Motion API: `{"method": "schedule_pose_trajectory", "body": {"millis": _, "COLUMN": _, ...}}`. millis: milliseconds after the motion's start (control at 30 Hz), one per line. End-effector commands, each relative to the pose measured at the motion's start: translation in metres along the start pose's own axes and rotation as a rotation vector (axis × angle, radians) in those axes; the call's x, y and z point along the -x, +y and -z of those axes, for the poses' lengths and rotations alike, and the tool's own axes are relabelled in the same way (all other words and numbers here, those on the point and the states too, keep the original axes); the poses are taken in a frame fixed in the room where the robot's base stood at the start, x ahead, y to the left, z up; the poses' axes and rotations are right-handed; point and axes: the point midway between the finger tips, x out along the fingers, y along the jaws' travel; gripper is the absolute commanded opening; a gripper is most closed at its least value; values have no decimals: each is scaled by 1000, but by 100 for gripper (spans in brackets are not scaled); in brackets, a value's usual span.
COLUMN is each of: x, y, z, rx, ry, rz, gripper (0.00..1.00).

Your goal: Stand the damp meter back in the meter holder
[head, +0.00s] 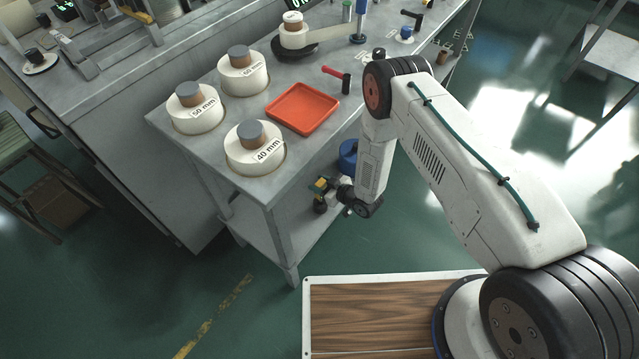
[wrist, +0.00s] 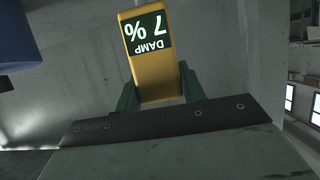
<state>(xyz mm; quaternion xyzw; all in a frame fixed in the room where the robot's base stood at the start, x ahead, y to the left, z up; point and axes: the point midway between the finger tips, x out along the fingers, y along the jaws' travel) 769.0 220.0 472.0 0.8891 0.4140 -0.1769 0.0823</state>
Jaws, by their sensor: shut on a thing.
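The damp meter is a yellow block with a dark green label reading "DAMP 7 %". In the wrist view the damp meter (wrist: 150,75) stands between the two green fingers of my gripper (wrist: 157,90), its text upside down. The fingers press on its sides, so my gripper is shut on it. In the head view my gripper (head: 328,187) is low beside the front right side of the workbench, near the lower shelf, with the small yellow meter (head: 319,184) at its end. I cannot make out the meter holder in either view.
A blue container (head: 348,155) is under the bench top, close to my gripper. The green floor (head: 370,250) in front is mostly clear.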

Motion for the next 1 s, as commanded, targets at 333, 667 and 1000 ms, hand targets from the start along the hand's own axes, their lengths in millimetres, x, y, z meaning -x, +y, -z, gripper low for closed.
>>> {"method": "schedule_pose_trajectory", "body": {"millis": 333, "x": -3, "y": 0, "z": -6, "rx": 0, "ry": 1, "rz": 0, "gripper": 14}}
{"method": "schedule_pose_trajectory", "body": {"millis": 667, "x": -5, "y": 0, "z": -11, "rx": 0, "ry": 1, "rz": 0, "gripper": 14}}
{"method": "schedule_pose_trajectory", "body": {"millis": 1000, "x": -7, "y": 0, "z": -17, "rx": 0, "ry": 1, "rz": 0, "gripper": 14}}
